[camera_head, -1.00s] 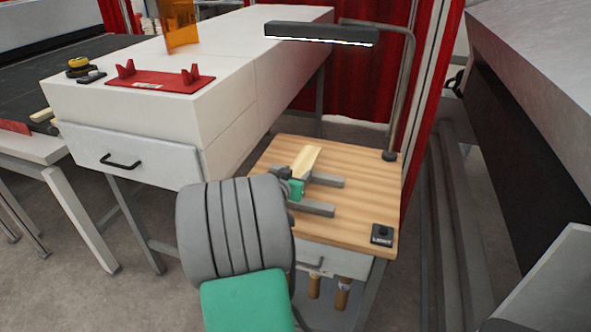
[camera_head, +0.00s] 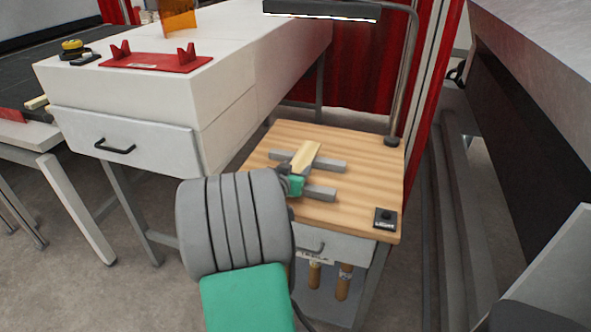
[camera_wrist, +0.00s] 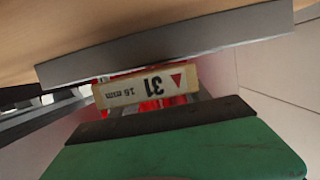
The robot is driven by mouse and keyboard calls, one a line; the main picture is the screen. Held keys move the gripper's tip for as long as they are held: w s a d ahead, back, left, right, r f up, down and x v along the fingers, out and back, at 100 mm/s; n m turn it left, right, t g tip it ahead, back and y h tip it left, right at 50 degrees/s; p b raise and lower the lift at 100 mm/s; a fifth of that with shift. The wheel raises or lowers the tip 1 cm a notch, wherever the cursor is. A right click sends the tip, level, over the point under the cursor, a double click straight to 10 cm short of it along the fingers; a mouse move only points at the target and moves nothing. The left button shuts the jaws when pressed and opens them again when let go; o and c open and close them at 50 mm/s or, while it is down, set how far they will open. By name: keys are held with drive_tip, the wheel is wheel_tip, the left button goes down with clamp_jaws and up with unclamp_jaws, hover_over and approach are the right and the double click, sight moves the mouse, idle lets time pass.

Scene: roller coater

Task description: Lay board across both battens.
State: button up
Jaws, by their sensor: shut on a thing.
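The board (camera_head: 306,155) is a small cream piece. My gripper (camera_head: 293,185) is shut on its near end, and the board points away from me. In the head view it overlaps the far grey batten (camera_head: 331,164). The near grey batten (camera_head: 321,193) shows just right of the gripper, its left part hidden. In the wrist view the board's end (camera_wrist: 150,86) carries an upside-down label, "31" and "16 mm", beside a grey batten (camera_wrist: 170,45). I cannot tell whether the board touches the battens.
The battens lie on a wooden worktop (camera_head: 352,213). A black light switch (camera_head: 384,219) sits at its front right, and a lamp (camera_head: 322,11) hangs over the back. A white cabinet (camera_head: 125,135) with a red stand (camera_head: 155,62) is at left.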

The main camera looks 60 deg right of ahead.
drive_tip(key=shift+f+b, duration=0.25)
drive_tip(key=shift+b, duration=0.15)
drive_tip(key=o, duration=1.6)
drive_tip(key=v, duration=0.7)
drive_tip(key=shift+s+a, duration=0.1)
drive_tip(key=shift+a, duration=0.3)
drive_tip(key=shift+r, duration=0.1)
